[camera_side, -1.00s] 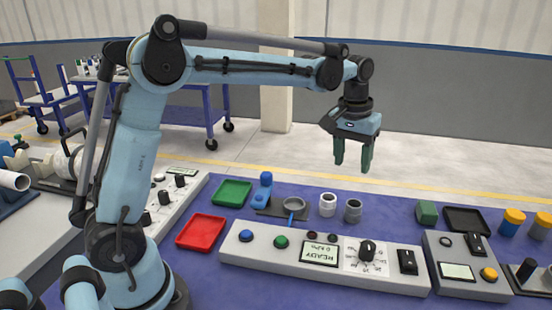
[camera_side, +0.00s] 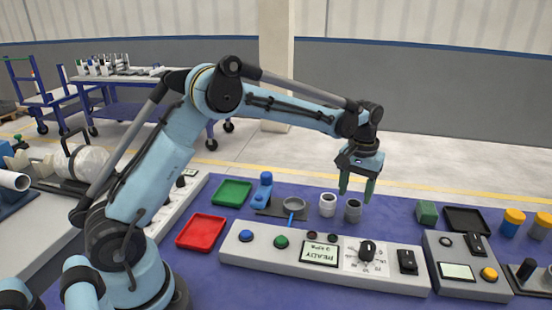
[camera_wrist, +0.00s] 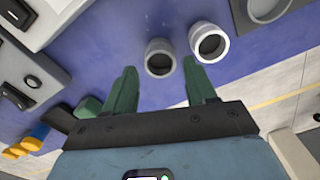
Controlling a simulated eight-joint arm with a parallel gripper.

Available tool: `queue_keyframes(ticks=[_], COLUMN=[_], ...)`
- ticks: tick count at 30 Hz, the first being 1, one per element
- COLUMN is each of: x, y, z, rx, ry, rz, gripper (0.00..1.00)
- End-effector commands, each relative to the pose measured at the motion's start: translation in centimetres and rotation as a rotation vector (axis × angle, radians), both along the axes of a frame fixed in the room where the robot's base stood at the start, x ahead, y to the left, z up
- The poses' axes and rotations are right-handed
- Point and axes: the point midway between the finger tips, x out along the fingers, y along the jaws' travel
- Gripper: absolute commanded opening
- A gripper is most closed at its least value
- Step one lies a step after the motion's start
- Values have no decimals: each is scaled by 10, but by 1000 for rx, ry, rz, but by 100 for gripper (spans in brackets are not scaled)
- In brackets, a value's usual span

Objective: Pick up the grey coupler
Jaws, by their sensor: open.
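The grey coupler (camera_side: 353,211) stands upright on the blue table, just right of a white coupler (camera_side: 327,205). My gripper (camera_side: 357,198) is open and empty, with its green fingers above and around the line of the grey coupler in the side view. In the wrist view the grey coupler (camera_wrist: 160,58) shows its open top beyond the fingertips, between the lines of my two fingers (camera_wrist: 163,85). The white coupler (camera_wrist: 209,42) is close beside it, ahead of the other finger. I cannot tell how far the fingertips are above the grey coupler.
A control panel (camera_side: 240,256) lies in front of the couplers. A blue stand with a grey ring (camera_side: 293,204) is to the left, with green (camera_side: 232,193) and red (camera_side: 201,232) trays beyond. A green block (camera_side: 427,212) and a black tray (camera_side: 467,220) are at the right.

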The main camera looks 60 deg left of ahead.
Motion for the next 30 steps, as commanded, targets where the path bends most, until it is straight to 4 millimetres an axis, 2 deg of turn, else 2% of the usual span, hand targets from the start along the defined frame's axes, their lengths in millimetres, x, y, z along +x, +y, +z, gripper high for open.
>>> queue_keyframes(ticks=[10,20,28,30], x=[4,4,4,4], y=[1,1,1,1], z=[-44,-51,-50,-50], rx=[0,0,0,0], ry=[0,0,0,0], rz=[0,0,0,0], gripper=[56,56,15,13])
